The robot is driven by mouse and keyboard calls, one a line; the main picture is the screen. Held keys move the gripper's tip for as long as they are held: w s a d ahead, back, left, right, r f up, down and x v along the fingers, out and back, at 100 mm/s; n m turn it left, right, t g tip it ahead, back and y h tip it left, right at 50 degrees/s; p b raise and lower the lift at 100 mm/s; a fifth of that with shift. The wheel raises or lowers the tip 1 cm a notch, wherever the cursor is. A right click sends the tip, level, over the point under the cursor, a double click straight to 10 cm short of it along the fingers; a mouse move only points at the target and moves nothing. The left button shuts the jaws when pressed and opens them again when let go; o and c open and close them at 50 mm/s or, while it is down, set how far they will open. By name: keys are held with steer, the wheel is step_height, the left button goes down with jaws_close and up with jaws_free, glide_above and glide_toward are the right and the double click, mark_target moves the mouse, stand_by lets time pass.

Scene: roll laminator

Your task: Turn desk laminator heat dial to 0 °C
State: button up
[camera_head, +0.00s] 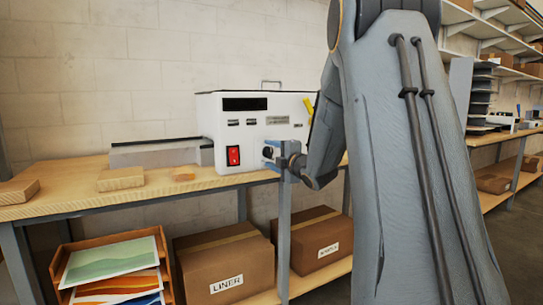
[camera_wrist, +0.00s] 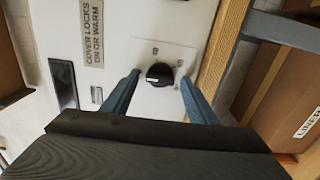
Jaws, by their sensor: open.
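The white desk laminator (camera_head: 213,120) stands on the wooden bench with its front facing me. Its black round heat dial (camera_wrist: 159,74) sits on a pale square plate in the wrist view. A light pointer mark shows on the left part of the dial, and the small markings around it are too small to read. My gripper (camera_wrist: 160,80) is open, with one blue-grey finger on each side of the dial; I cannot tell whether either touches it. In the head view my gripper (camera_head: 276,153) is at the laminator's lower right front and partly hides the dial.
A red switch (camera_head: 233,155) is left of the dial. A "COVER LOCKS ON OR WARM" label (camera_wrist: 93,32) is on the panel. Wooden blocks (camera_head: 120,179) lie on the bench (camera_head: 70,198). Cardboard boxes (camera_head: 225,262) and a paper tray (camera_head: 58,258) are below. My arm hides the right side.

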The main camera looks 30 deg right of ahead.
steer(key=s, duration=0.8)
steer(key=shift+d, duration=0.15)
steer(key=shift+w, duration=0.1)
steer(key=s+a+f+m+g+h, duration=0.1)
steer(key=s+a+f+m+g, duration=0.4)
steer(key=a, duration=0.4)
steer(key=s+a+f+m+g, duration=0.45)
steer(key=a+f, duration=0.25)
steer(key=a, duration=0.3)
steer(key=s+a+f+m+g, duration=0.2)
steer(key=s+a, duration=0.3)
steer(key=s, duration=0.3)
steer(key=s+a+f+m+g, duration=0.3)
steer(key=s+a, duration=0.2)
steer(key=s, duration=0.4)
steer(key=s+a+m+g+y, duration=0.1)
steer(key=s+a+g, duration=0.25)
steer(key=s, duration=0.65)
steer(key=s+d+r+m+p, duration=0.1)
steer(key=d+r+m+p, duration=0.2)
steer(key=d+r+p, duration=0.5)
steer(key=p, duration=0.9)
steer(key=shift+s+d+r+h+p, duration=0.2)
steer(key=shift+d+r+h+p, duration=0.1)
steer(key=shift+r, duration=0.05)
